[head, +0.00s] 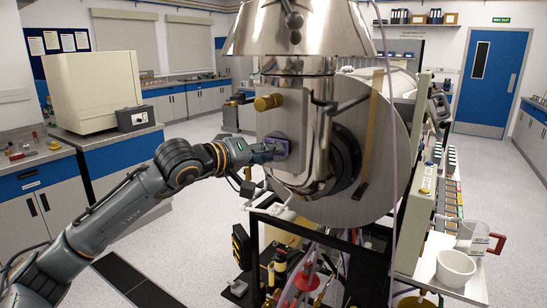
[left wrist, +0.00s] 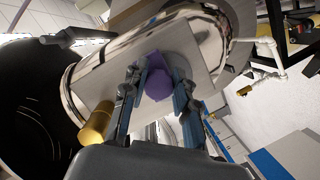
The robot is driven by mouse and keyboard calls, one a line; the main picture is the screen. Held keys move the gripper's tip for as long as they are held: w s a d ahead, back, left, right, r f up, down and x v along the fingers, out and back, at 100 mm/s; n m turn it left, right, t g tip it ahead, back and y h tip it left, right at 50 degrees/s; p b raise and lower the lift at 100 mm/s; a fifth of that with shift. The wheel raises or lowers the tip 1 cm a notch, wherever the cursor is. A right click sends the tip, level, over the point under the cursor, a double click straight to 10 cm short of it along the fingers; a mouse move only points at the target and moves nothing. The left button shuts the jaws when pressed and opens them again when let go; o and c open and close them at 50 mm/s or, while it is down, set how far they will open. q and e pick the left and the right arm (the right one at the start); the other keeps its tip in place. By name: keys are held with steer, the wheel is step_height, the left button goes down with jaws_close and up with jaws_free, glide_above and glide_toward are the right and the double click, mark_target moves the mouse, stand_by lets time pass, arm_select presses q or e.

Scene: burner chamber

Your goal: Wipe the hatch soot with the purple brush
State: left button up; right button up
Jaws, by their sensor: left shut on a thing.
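My left gripper (head: 266,153) reaches in from the left and is shut on the purple brush (head: 281,148), which is partly hidden by the fingers. In the left wrist view the purple brush (left wrist: 157,84) sits between the two fingers of my left gripper (left wrist: 158,90). The brush is at the flat metal hatch (head: 290,112) on the side of the steel chamber; it looks close against it, but I cannot tell if it touches. The hatch plate also shows in the left wrist view (left wrist: 200,58). I cannot make out any soot. My right gripper is not in view.
A brass knob (head: 268,102) sticks out just above my left gripper; it is also in the left wrist view (left wrist: 97,122). A black frame with hoses and cables stands below the chamber. A white bowl (head: 456,268) stands at right.

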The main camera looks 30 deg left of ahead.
arm_select(q)
steer(key=a, duration=0.6)
steer(key=shift+w+b, duration=0.2)
steer(key=shift+b, duration=0.15)
steer(key=shift+d, duration=0.1)
steer(key=s+b, duration=0.5)
steer(key=s, duration=0.1)
steer(key=shift+a+b, duration=0.25)
steer(key=shift+b, duration=0.05)
